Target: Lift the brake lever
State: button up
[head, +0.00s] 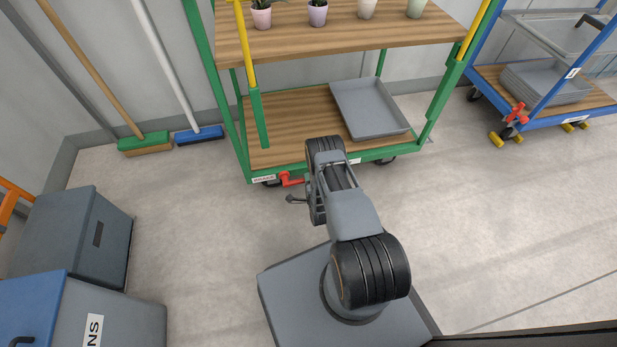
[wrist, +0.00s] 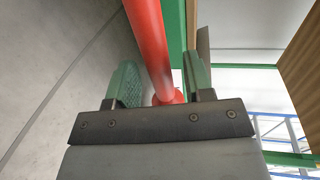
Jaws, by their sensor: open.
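The red brake lever (head: 291,180) sits low at the front left corner of the green cart (head: 318,165), beside a small white label. In the wrist view the red lever (wrist: 149,40) runs lengthwise between the two green-padded fingers of my gripper (wrist: 158,62). My gripper is open, with one finger on each side of the lever. A gap shows on the left finger's side; I cannot tell whether the right finger touches the lever. In the head view my arm hides most of my gripper and part of the cart's front edge.
A grey tray (head: 368,108) lies on the cart's lower shelf, and small potted plants (head: 318,12) stand above. A blue cart (head: 545,118) stands right. Grey boxes (head: 70,240) stand left; brooms (head: 145,142) lean at the wall. The floor right of my arm is clear.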

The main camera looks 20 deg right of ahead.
jog(key=shift+w+d+f, duration=0.1)
jog(key=shift+w+d, duration=0.1)
jog(key=shift+w, duration=0.35)
jog(key=shift+d, duration=0.1)
grip_shut()
